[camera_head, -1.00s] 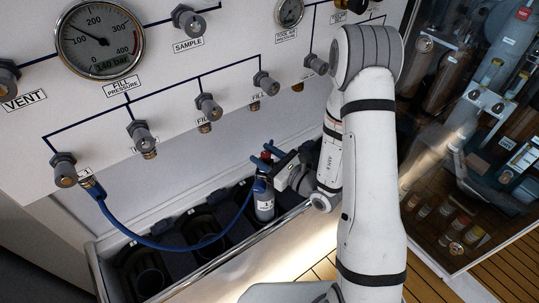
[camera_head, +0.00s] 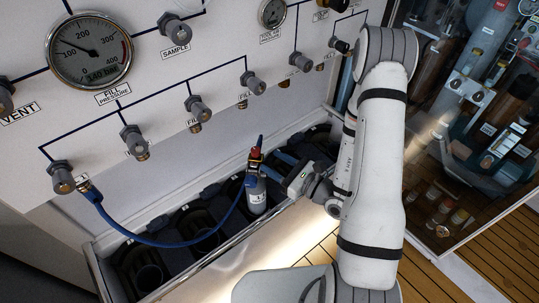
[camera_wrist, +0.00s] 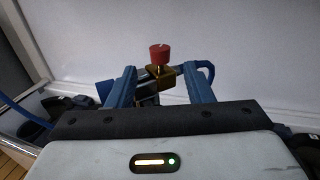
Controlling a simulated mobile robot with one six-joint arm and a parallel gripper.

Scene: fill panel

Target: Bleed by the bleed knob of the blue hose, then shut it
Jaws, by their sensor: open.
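The knob also shows in the wrist view (camera_wrist: 160,54), upright on the brass body. My gripper (camera_head: 275,167) is open and empty just right of the fitting. In the wrist view its two blue fingers (camera_wrist: 159,72) stand either side of the fitting in the picture, with the knob beyond the tips. I see no contact.
The fill pressure gauge (camera_head: 90,50) carries a 140 bar label. Several fill valves (camera_head: 198,108) line the panel above. The rack's front rail (camera_head: 210,258) runs below my gripper. A glass-fronted cabinet (camera_head: 470,130) stands at right.

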